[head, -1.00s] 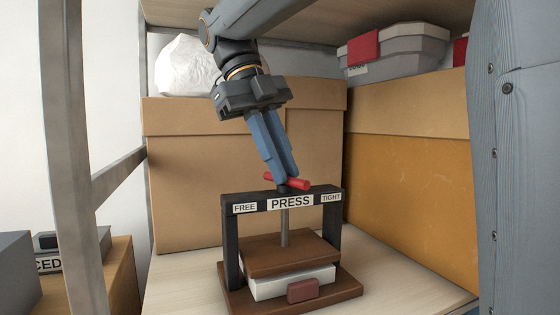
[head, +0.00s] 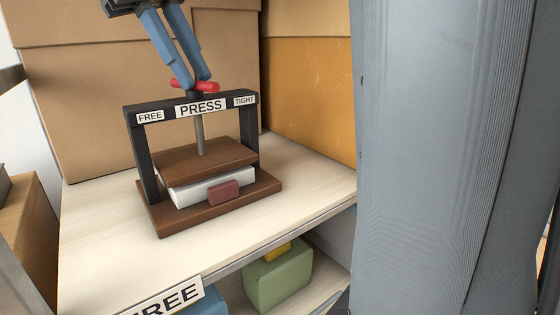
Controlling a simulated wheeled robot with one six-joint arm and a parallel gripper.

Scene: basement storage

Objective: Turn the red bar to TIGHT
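The press (head: 134,140) stands on the pale shelf, a dark frame with FREE at the left of its top beam, PRESS in the middle and TIGHT at the right. The red bar (head: 209,87) lies about level above the beam, running left to right, on top of a grey screw. My gripper (head: 197,82) comes down from the upper left with its blue fingers at the bar, one in front and one behind. Whether they grip it firmly is unclear. A brown plate (head: 205,157) rests over a white block (head: 185,194) with a dark red piece at its front.
Cardboard boxes (head: 85,110) stand close behind the press, an orange one (head: 315,90) at the right. A grey ribbed surface (head: 430,150) fills the right. The shelf (head: 300,190) is bare around the press.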

